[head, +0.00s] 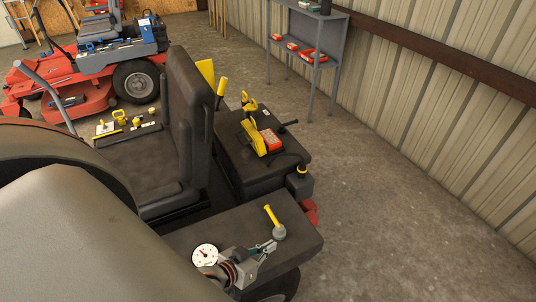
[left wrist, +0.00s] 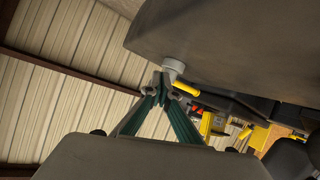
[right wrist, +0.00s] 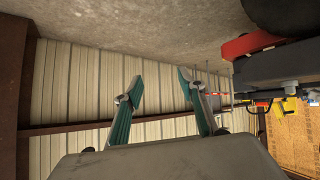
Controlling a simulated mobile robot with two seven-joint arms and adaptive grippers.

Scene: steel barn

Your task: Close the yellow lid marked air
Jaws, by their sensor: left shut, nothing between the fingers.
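No "air" lettering is readable, so I cannot tell for certain which yellow part is the lid. A tilted yellow piece (head: 253,138) stands beside an orange-red box on the dark rear deck of the mower. A yellow panel (head: 206,72) shows behind the seat back. My left gripper (head: 268,246) is shut and empty over the near dark fender, close to a grey knob (head: 279,232) with a yellow handle (head: 271,215). The left wrist view shows its closed fingertips (left wrist: 163,82) just by that knob. My right gripper (right wrist: 158,88) is open and empty, facing the wall.
A round white gauge (head: 205,255) is beside my left gripper. The black seat (head: 187,125) rises between the fender and the far side. A grey shelf (head: 305,50) stands by the ribbed wall. A red mower (head: 85,95) is behind. The floor at right is clear.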

